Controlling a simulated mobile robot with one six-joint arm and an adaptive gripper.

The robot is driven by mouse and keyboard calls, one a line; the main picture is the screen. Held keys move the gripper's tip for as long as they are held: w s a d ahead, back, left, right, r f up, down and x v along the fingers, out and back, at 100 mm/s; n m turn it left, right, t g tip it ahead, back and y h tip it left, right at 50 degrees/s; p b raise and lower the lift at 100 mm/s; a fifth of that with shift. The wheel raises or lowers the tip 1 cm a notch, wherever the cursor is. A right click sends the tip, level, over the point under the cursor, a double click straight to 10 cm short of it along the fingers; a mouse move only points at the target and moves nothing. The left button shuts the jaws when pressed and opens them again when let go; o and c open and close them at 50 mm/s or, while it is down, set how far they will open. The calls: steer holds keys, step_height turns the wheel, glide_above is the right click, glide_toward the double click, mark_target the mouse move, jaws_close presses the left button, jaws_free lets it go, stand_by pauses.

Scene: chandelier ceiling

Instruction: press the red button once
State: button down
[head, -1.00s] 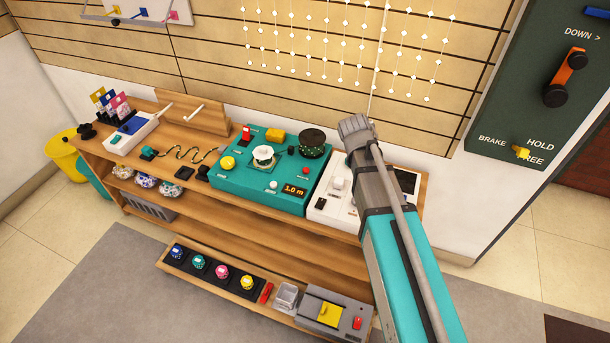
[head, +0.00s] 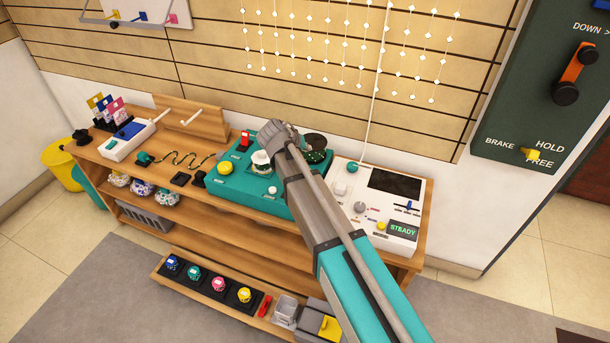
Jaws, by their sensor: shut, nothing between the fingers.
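The teal control box (head: 225,190) sits on top of the wooden shelf unit. It carries a red rocker-like part (head: 245,141) at its back left, a yellow knob (head: 225,167), a white knob (head: 261,162) and a dark reel (head: 314,150). The small red round button at the box's right is now hidden behind my arm. My gripper (head: 272,132) is shut and empty, seen over the box's back middle, close to the white knob and reel. I cannot tell its height above them.
A white box (head: 350,200) with a lit STEADY display stands to the right. A white tray device (head: 130,135) and a wooden block (head: 190,122) are at the left. The lower shelf holds colored knobs (head: 218,284) and a grey box. A dark green lever panel (head: 510,110) is at right.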

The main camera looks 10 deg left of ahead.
steer(key=shift+f, duration=0.15)
step_height(320, 180, down, 8)
steer(key=b, duration=0.8)
steer(key=shift+f, duration=0.1)
steer(key=shift+f+b, duration=0.15)
steer(key=shift+b, duration=0.25)
steer(key=shift+f, duration=0.2)
stand_by(1.1)
steer(key=shift+f+b, duration=0.25)
steer(key=shift+b, duration=0.2)
steer(key=shift+f+b, duration=0.45)
stand_by(1.1)
steer(key=shift+r+p, duration=0.95)
